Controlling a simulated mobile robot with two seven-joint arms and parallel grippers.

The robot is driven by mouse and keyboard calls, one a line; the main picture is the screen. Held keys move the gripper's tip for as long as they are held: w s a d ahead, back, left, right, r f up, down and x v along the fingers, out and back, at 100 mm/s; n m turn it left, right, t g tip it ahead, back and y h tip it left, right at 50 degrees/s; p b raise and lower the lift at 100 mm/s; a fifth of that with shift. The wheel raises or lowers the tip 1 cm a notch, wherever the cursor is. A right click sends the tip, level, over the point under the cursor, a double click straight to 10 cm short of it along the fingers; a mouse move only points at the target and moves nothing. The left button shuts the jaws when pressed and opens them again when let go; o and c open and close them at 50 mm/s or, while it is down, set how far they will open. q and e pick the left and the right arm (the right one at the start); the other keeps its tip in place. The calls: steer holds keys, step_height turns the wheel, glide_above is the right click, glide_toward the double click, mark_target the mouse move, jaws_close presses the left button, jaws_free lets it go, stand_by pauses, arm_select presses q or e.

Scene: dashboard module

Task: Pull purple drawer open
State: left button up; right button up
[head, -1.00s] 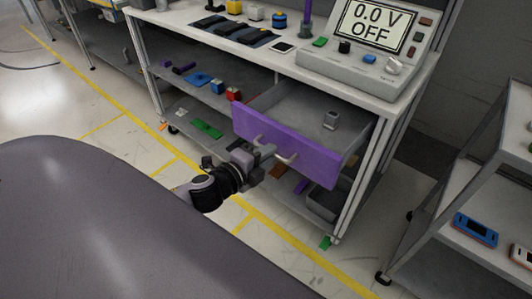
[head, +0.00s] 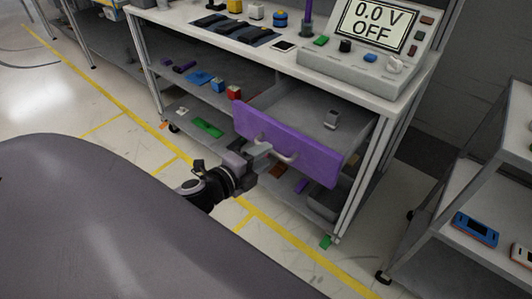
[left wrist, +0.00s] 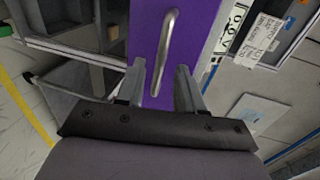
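My left gripper (head: 266,155) is at the left part of this handle. In the left wrist view, the two fingers of the left gripper (left wrist: 159,78) are apart, one on each side of the near end of the handle (left wrist: 166,45). No finger visibly presses on the handle there. The purple front (left wrist: 143,40) lies behind the fingers. My right gripper is in neither view.
The workbench top (head: 280,58) carries a meter (head: 362,45) reading 0.0 V OFF. Lower shelves hold small coloured parts and a grey bin (head: 325,203) below the drawer. A second shelf rack (head: 470,205) stands at the right. The floor before the bench is open.

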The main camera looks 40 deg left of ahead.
arm_select(q)
steer(key=shift+v, duration=2.3)
steer(key=s+d+f+n+g+h+p, duration=0.1)
steer(key=s+d+f+n+g+p, duration=0.4)
steer(key=s+d+f+n, duration=0.5)
steer(key=n, duration=0.6)
steer(key=shift+s+f+n, duration=0.25)
steer(key=shift+s+n, duration=0.05)
steer(key=shift+a, duration=0.1)
